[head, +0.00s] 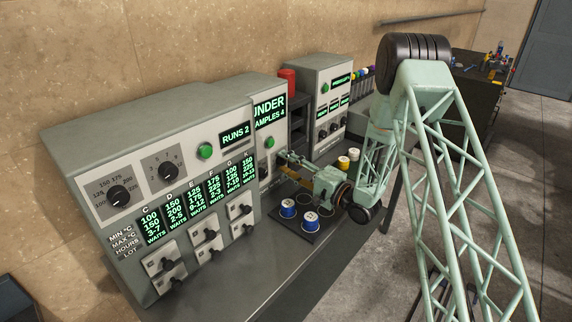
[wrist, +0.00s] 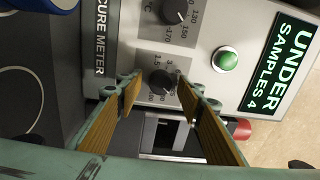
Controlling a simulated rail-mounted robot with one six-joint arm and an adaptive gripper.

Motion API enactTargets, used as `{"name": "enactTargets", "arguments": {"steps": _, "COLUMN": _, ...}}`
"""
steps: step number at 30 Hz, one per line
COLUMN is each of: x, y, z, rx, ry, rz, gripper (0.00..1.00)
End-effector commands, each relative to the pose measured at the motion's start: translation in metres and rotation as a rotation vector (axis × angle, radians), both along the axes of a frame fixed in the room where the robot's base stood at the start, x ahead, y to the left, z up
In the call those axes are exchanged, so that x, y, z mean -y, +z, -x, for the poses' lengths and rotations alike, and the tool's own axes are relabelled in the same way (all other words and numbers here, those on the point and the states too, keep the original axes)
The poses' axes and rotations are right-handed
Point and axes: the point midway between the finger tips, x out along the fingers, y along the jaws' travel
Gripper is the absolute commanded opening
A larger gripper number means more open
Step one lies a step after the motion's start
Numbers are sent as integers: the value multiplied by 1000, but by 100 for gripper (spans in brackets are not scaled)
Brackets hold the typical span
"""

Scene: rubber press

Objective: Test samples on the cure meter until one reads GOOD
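The cure meter (wrist: 205,20) fills much of the wrist view. Its green display (wrist: 281,67) reads "UNDER SAMPLES 4", and it also shows in the head view (head: 269,110). The meter has an upper dial (wrist: 175,12), a lower dial (wrist: 162,83), a green button (wrist: 227,60) and a recessed opening (wrist: 163,132). My gripper (wrist: 160,86) is open, its orange-padded fingers to either side of the lower dial in the picture; I cannot tell whether they touch it. Two blue-rimmed, white-topped pots (head: 288,208) (head: 309,220) stand on a dark mat (head: 310,236).
Left of the meter is a large cabinet (head: 150,130) with dials, a "RUNS 2" display (head: 235,135) and lever switches. Yellow (head: 343,162) and white (head: 354,154) pots stand behind my gripper. Another panelled machine (head: 330,90) stands farther back. The front bench (head: 290,285) is clear.

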Motion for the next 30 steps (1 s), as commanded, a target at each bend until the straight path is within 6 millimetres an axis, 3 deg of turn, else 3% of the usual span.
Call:
{"name": "enactTargets", "arguments": {"steps": 14, "x": 17, "y": -1, "z": 13, "rx": 0, "ry": -1, "rz": 0, "gripper": 35}}
{"name": "enactTargets", "arguments": {"steps": 30, "x": 72, "y": -5, "z": 55, "rx": -1, "ry": -2, "rz": 1, "gripper": 35}}
